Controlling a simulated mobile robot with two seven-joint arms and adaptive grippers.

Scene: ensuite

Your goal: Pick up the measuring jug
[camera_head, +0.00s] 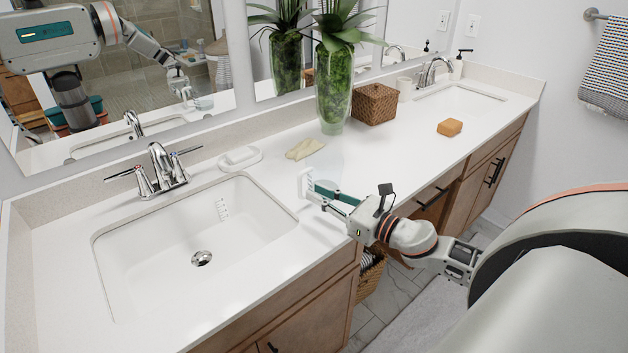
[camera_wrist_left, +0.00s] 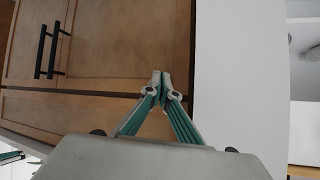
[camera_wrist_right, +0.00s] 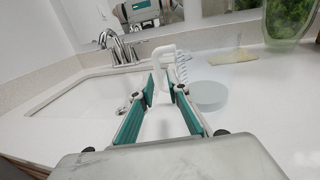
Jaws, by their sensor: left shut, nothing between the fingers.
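The measuring jug (camera_head: 327,168) is clear and hard to make out. It stands on the counter right of the near sink, with its white handle (camera_head: 304,183) facing the sink side. In the right wrist view its pale round base (camera_wrist_right: 208,95) and handle (camera_wrist_right: 165,53) show beyond the fingers. My right gripper (camera_head: 322,193) is open at the handle. The fingers (camera_wrist_right: 161,88) are apart, with the handle ahead in line with the gap; contact cannot be told. My left gripper (camera_wrist_left: 160,82) is shut and empty, in front of wooden cabinet doors.
A yellowish cloth (camera_head: 305,149) and a white soap dish (camera_head: 240,158) lie behind the jug. A green plant vase (camera_head: 333,95) and woven basket (camera_head: 375,104) stand farther back. The sink (camera_head: 165,255) is left of the jug. Clear counter lies right, before a sponge (camera_head: 449,127).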

